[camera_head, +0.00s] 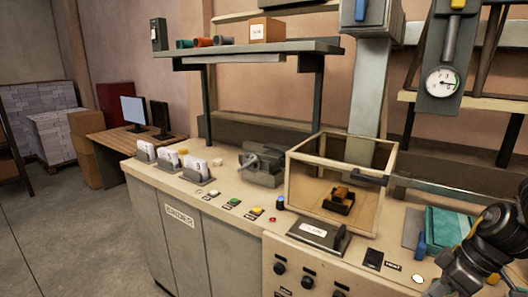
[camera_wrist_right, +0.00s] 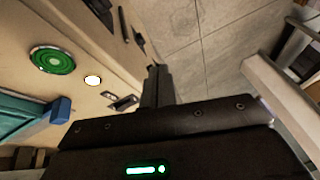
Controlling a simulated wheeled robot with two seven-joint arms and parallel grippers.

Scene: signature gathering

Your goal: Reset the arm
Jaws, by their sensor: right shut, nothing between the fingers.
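My right arm (camera_head: 478,245) comes in at the lower right of the head view, beside the right end of the workbench. Its fingertips are not clear there. In the right wrist view my right gripper (camera_wrist_right: 158,86) is shut and empty, its dark fingers close together. They point past the bench front, over the grey floor. My left arm and gripper are in neither view.
The bench (camera_head: 235,190) holds a clear-walled box (camera_head: 335,190), card holders (camera_head: 195,168), several coloured buttons and a teal item (camera_head: 450,228) near my right arm. A round green piece (camera_wrist_right: 52,60) and white button (camera_wrist_right: 92,80) show in the wrist view. Floor at left is clear.

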